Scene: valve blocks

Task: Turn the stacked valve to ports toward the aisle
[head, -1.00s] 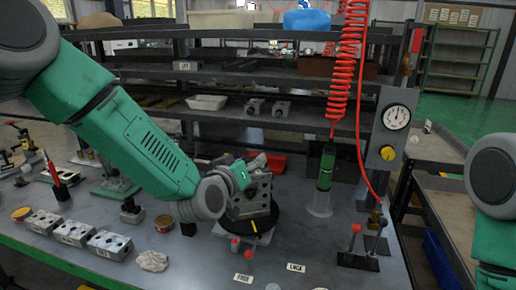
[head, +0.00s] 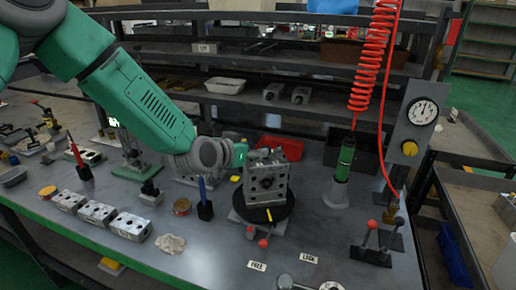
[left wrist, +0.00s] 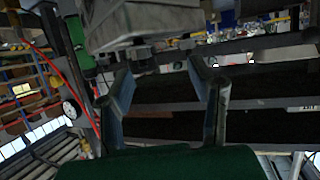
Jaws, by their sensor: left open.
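The stacked valve (head: 266,182) is a grey metal block stack with round ports in its faces. It sits upright on a black round turntable (head: 285,212) with a yellow mark at its front edge. My left gripper (head: 240,154) is at the valve's upper left, partly behind it; I cannot tell whether it touches. In the left wrist view my left gripper's fingers (left wrist: 168,95) are apart with nothing between them. A grey block, probably the valve (left wrist: 145,22), shows just beyond the fingertips. My right gripper is not in view.
FREE (head: 257,266) and LOCK (head: 309,259) labels lie in front of the turntable. A blue-handled tool (head: 203,200) stands to its left. A green-and-clear cylinder (head: 343,165), red coiled hose (head: 373,60) and gauge panel (head: 413,125) stand to the right. Small port blocks (head: 98,213) line the left front.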

